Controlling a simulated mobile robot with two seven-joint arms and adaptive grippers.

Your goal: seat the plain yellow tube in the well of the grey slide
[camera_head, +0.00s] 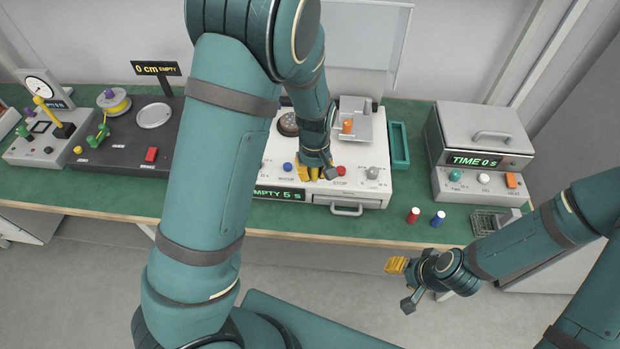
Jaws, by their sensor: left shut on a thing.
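My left gripper (309,172) reaches down over the front of the white console (375,196), between a blue button and a red button. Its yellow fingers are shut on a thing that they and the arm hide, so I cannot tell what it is. I cannot make out the plain yellow tube anywhere in view. The grey slide (356,108) appears to be the grey part at the back right of the console, with a small orange piece (347,126) at its front; its well is not clear. My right gripper (396,265) hangs in front of the bench, clear of everything, its opening unclear.
A red tube (413,214) and a blue tube (438,218) stand at the bench's front edge. A green tray (399,145) lies right of the console. A timer box (478,150) and wire basket (488,222) are farther right. A dark station (115,140) stands left.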

